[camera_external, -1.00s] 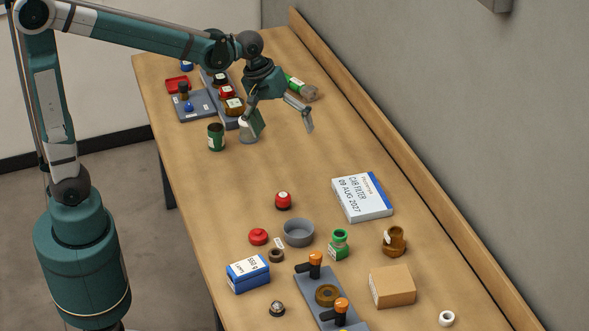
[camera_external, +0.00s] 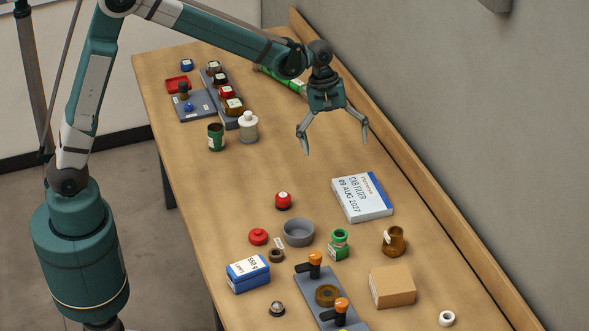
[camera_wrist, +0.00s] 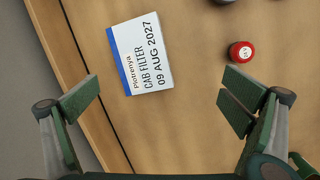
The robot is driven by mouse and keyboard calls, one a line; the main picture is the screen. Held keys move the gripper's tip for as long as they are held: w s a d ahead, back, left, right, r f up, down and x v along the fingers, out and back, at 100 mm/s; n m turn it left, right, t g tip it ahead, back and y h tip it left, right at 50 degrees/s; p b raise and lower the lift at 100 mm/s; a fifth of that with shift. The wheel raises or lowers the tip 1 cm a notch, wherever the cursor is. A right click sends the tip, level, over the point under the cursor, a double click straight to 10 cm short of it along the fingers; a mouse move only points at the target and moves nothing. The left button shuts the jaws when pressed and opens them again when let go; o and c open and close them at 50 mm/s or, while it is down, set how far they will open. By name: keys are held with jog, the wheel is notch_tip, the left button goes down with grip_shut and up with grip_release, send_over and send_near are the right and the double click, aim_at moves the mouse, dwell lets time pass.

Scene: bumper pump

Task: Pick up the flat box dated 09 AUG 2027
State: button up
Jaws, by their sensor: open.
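The flat box (camera_external: 361,198) is white with a blue edge band and reads "CAB FILTER 09 AUG 2027". It lies flat on the table on the right, close to the back rail. My gripper (camera_external: 336,148) is open and empty in the air, above and beyond the box in the external view. In the wrist view the box (camera_wrist: 141,53) shows whole at the upper middle, its print readable sideways. The open fingers (camera_wrist: 157,105) stand to either side and below it, clear of it.
A brown jug (camera_external: 394,241) and a cardboard box (camera_external: 392,287) stand nearer the camera. The wooden rail (camera_external: 400,180) runs behind the box. Table around the box is mostly clear.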

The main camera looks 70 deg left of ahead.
aim_at(362, 193)
jog(key=w+f+n, duration=0.1)
jog(key=w+f, duration=0.1)
jog(key=w+d+f+n+p, duration=0.1)
jog(key=w+f, duration=0.2)
jog(key=w+d+f+n+g+p, duration=0.1)
jog(key=w+f, duration=0.1)
jog(key=f, duration=0.1)
jog(key=shift+w+f+h, duration=0.15)
jog(key=shift+w+h, duration=0.05)
jog(key=shift+h, duration=0.1)
jog(key=shift+w+d+f, duration=0.15)
jog(key=shift+w+f, duration=0.1)
jog(key=shift+f, duration=0.25)
jog(key=shift+x, duration=1.3)
jog(key=shift+s+x, duration=0.15)
jog(key=shift+x, duration=1.15)
jog(key=shift+s+x, duration=0.15)
jog(key=shift+x, duration=1.15)
